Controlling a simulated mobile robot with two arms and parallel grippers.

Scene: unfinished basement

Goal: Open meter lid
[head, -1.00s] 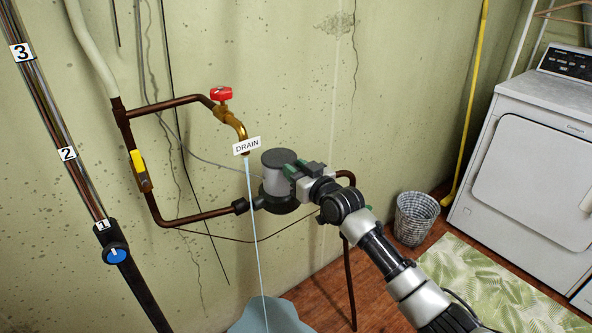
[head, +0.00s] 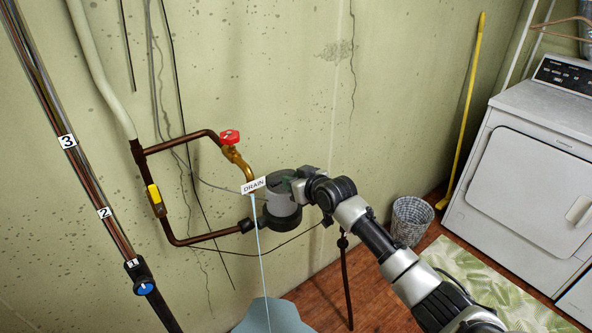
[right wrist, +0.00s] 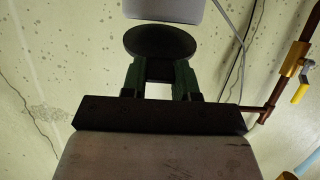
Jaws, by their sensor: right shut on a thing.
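The meter (head: 283,205) is a light grey cylinder with a dark top and dark base, set in the pipe run on the wall. My right gripper (head: 289,181) reaches it from the right, at its top edge. In the right wrist view, the gripper's green fingers (right wrist: 160,78) are shut on a dark tab at the near edge of the round dark lid (right wrist: 160,43). A pale grey surface shows beyond the lid. The gripper and wrist hide part of the meter top, so I cannot tell how far the lid is raised. My left gripper is not in view.
A red valve (head: 230,137) and yellow valve (head: 155,196) are on the pipes. A wire basket (head: 411,220) and white dryer (head: 533,170) stand right.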

